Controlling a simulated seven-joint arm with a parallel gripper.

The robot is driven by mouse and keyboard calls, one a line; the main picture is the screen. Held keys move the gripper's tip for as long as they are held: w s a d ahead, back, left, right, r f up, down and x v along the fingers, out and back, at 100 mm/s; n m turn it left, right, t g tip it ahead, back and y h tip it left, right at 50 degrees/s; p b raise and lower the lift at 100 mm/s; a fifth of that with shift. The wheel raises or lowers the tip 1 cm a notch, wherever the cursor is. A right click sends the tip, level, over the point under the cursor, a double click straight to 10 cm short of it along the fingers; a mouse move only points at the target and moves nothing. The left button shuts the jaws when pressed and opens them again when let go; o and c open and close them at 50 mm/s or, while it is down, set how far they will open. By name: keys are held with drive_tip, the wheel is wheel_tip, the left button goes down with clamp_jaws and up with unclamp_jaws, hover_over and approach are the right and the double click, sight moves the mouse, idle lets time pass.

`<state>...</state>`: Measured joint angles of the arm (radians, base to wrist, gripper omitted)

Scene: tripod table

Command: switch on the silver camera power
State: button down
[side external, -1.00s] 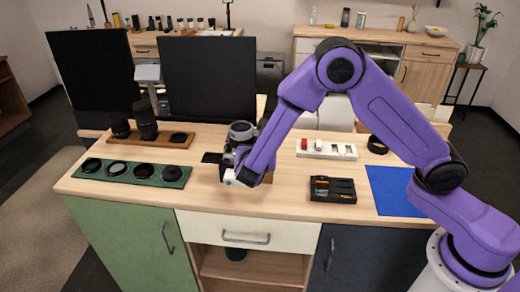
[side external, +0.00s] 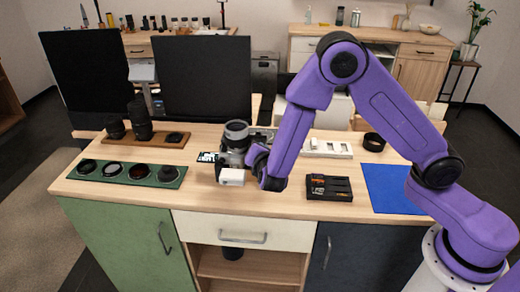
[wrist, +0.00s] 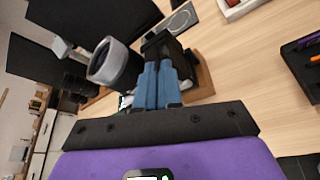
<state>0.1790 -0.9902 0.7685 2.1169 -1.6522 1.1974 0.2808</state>
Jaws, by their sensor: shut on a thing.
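The silver and black camera (side external: 237,132) stands on the table, with its large lens pointing up and away. Its flip-out screen (side external: 207,157) at its left is lit with light marks. In the wrist view the camera's lens (wrist: 108,62) and dark body (wrist: 163,42) lie ahead of my gripper (wrist: 159,66). The two blue fingers are close together, shut on the camera's near part. The exact part between the fingertips is hidden, and so is the power switch. In the side view my wrist covers the fingers.
A green tray (side external: 106,178) of round filters and a wooden lens tray (side external: 113,143) are at left. A white tray (side external: 327,155), a black box (side external: 329,195) and a blue mat (side external: 398,207) are at right. A wooden block (wrist: 204,80) is beside the camera.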

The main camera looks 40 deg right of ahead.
drive_tip(key=shift+s+d+m, duration=0.1)
drive_tip(key=shift+s+m, duration=0.05)
drive_tip(key=shift+m, duration=0.25)
drive_tip(key=shift+t, duration=0.3)
drive_tip(key=c, duration=1.3)
unclamp_jaws()
drive_tip(key=v, duration=1.7)
drive_tip(key=shift+s+r, duration=0.1)
drive_tip(key=shift+s, duration=0.1)
